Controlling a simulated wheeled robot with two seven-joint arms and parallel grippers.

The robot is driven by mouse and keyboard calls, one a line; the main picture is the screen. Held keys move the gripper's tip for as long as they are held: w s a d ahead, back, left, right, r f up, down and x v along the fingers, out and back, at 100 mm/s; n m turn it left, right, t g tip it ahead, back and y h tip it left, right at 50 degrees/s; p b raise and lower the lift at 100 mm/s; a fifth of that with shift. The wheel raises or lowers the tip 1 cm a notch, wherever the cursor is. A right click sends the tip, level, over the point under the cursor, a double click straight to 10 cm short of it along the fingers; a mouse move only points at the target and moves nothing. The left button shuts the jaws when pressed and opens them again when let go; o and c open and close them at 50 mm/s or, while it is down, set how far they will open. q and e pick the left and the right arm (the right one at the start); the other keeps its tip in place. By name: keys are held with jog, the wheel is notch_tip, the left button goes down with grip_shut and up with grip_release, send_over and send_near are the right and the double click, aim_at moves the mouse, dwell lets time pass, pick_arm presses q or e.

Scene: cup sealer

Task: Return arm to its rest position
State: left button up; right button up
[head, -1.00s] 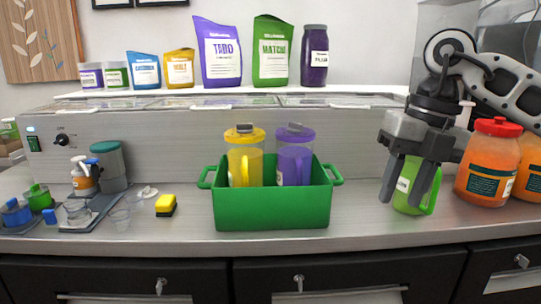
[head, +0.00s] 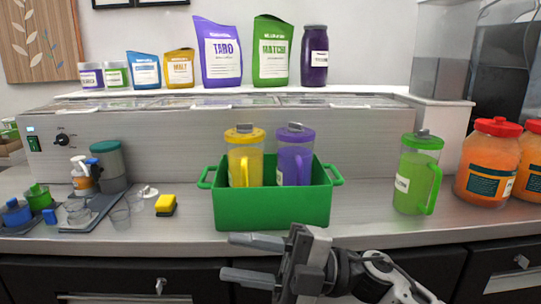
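My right gripper (head: 254,260) is low in the head view, in front of the counter edge and below the green crate. Its two fingers point left and are spread apart, with nothing between them. The green-lidded pitcher (head: 407,182) stands upright on the counter at the right, clear of the gripper. The green crate (head: 272,211) holds a yellow pitcher (head: 240,165) and a purple pitcher (head: 297,160), both upright. My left gripper is out of view.
Orange jars with red lids (head: 487,165) stand at the far right. The counter (head: 370,205) is bare between the crate and green pitcher. Dark drawers (head: 140,277) lie below.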

jog(key=w+d+f+m+t+h, duration=0.2)
jog(key=d+f+m+t+h, duration=0.4)
jog(key=m+t, duration=0.5)
jog(key=w+d+f+m+t+h, duration=0.1)
jog(key=d+f+m+t+h, duration=0.2)
jog(key=f+m+t, duration=0.7)
jog(key=s+d+f+m+g+h, duration=0.4)
jog(key=s+f, duration=0.3)
jog(key=f, duration=0.2)
jog(key=s+d+f+m+g+h, duration=0.5)
jog(key=s+f+m, duration=0.1)
jog(key=f, duration=0.3)
jog(key=shift+s+f, duration=0.25)
jog(key=shift+s, duration=0.45)
